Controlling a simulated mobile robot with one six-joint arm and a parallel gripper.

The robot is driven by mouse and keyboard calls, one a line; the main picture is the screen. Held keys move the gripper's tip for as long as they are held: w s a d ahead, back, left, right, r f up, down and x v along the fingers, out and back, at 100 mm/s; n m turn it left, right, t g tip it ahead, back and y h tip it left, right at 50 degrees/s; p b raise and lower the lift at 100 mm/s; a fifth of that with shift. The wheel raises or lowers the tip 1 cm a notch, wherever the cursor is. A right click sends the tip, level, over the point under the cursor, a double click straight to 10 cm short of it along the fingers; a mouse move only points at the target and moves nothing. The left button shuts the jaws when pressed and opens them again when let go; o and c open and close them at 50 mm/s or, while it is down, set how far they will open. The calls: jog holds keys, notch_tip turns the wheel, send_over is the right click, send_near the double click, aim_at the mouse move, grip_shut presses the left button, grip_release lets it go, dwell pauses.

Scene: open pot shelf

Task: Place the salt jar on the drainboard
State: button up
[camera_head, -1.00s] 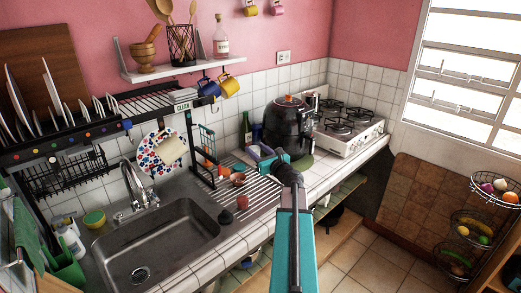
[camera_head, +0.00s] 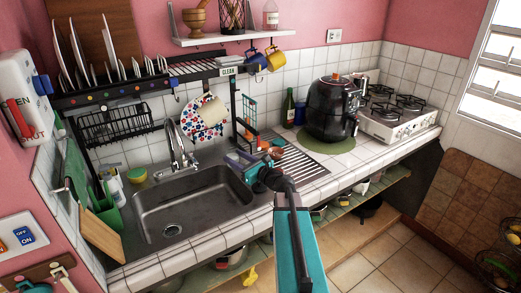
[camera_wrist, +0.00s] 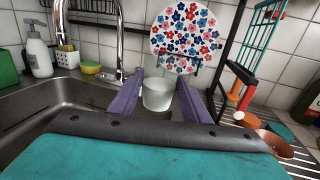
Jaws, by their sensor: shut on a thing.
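My gripper (camera_head: 241,158) is over the counter near the sink's right end, beside the drainboard. In the wrist view its two purple fingers (camera_wrist: 160,98) are shut on a pale, translucent, roughly upright jar, which I take to be the salt jar (camera_wrist: 158,94). In the head view I cannot make the jar out clearly. The ridged metal drainboard (camera_head: 302,164) lies right of the sink, partly hidden by my arm. Its ridges also show at the lower right of the wrist view (camera_wrist: 303,158).
The sink (camera_head: 185,205) and its faucet (camera_head: 178,150) are at left. A floral plate (camera_wrist: 183,35) is behind the jar. A terracotta bowl (camera_wrist: 275,142) is at the drainboard. A black air fryer (camera_head: 331,108) stands farther right. The drainboard's right part is clear.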

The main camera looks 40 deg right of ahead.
jog(key=s+a+f+n+g+y+b, duration=0.1)
jog(key=s+a+f+n+g+y, duration=0.1)
jog(key=a, duration=0.8)
jog(key=s+a+f+n+g+y+b, duration=0.2)
jog(key=s+a+n+y, duration=0.1)
jog(key=a, duration=0.7)
jog(key=s+a+f+n+g+y+b, duration=0.1)
jog(key=s+a+f+n+g+y, duration=0.1)
jog(key=a+y, duration=0.4)
jog(key=s+a+n+g, duration=0.1)
jog(key=a, duration=0.3)
jog(key=shift+a+f+n, duration=0.25)
jog(key=shift+f+n, duration=0.15)
jog(key=shift+d, duration=0.15)
